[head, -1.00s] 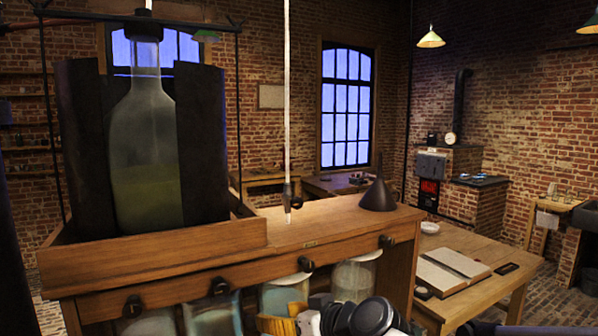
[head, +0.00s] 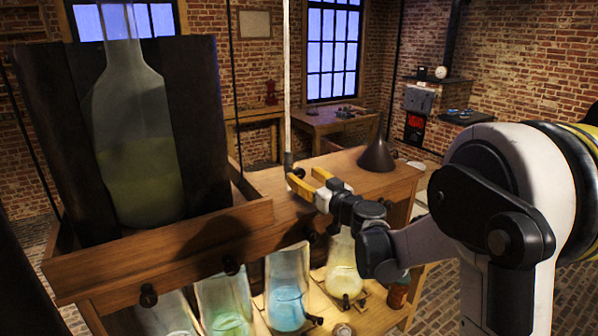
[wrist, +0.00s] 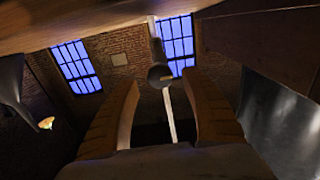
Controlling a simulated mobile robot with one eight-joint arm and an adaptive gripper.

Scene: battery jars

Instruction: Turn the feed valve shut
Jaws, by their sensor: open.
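The feed valve (head: 289,162) is a small dark fitting on the thin pale vertical tube (head: 287,80), just above the bench top. In the wrist view the valve (wrist: 160,76) is a dark round body with a small pale bar across it. My gripper (head: 308,180) has yellow fingers that reach in from the right, close to the valve. In the wrist view my gripper (wrist: 163,88) is open, with the valve between and slightly beyond the fingertips. I see no contact. The handle's exact angle is hard to tell.
A large glass bottle (head: 130,130) of yellow-green liquid stands in a wooden tray (head: 170,262) at left. A dark funnel (head: 376,155) stands behind my gripper on the bench. Several glass jars with coloured liquid, including a blue one (head: 286,300), stand below.

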